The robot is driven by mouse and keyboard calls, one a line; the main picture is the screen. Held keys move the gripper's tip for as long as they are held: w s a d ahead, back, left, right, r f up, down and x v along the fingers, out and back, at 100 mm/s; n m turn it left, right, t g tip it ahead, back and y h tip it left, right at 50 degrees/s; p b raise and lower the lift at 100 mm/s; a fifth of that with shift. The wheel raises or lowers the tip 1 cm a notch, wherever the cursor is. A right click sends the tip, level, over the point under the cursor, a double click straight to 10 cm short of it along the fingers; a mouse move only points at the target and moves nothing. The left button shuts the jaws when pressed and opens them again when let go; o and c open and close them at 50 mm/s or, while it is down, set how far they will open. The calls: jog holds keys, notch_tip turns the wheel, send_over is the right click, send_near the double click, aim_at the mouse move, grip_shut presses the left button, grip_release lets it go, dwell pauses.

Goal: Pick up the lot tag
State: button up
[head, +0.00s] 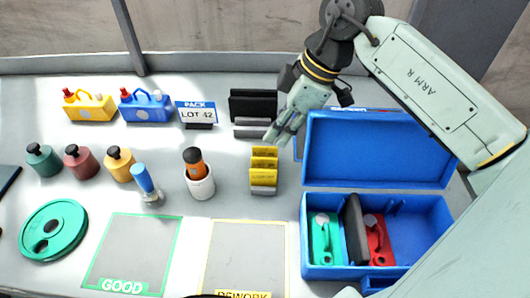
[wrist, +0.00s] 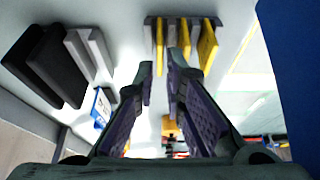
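A small grey rack (head: 263,190) holds several yellow tags (head: 264,152) upright near the middle of the table. No lettering on them is readable. In the wrist view the yellow tags (wrist: 208,45) stand in the dark rack (wrist: 150,20) beyond my fingertips. A white and blue card (head: 197,112) reading "PACK LOT 42" stands at the back. It also shows at the left in the wrist view (wrist: 102,108). My gripper (head: 276,135) is just above and behind the rack in the head view. In the wrist view its fingers (wrist: 165,78) are apart with nothing visible between them.
A black and grey slotted holder (head: 253,108) stands behind the rack. A blue case (head: 377,150) with its lid raised is close on the right. A white cup (head: 200,185) with an orange-topped tool is to the left. Outlined GOOD (head: 132,250) and REWORK (head: 245,250) areas are empty.

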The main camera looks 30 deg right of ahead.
aim_at(265, 147)
jog(key=shift+w+p+x, duration=0.1)
jog(key=shift+p+x, duration=0.35)
jog(key=shift+x, duration=1.05)
jog(key=shift+w+p+x, duration=0.15)
jog(key=shift+p+x, duration=0.3)
jog(key=shift+x, duration=1.1)
jog(key=shift+a+r, duration=0.15)
jog(key=shift+c, duration=0.5)
grip_shut()
notch_tip(265, 147, up, 9)
jog(key=shift+f+b, duration=0.1)
jog(key=shift+b, duration=0.8)
jog(key=shift+r, duration=0.75)
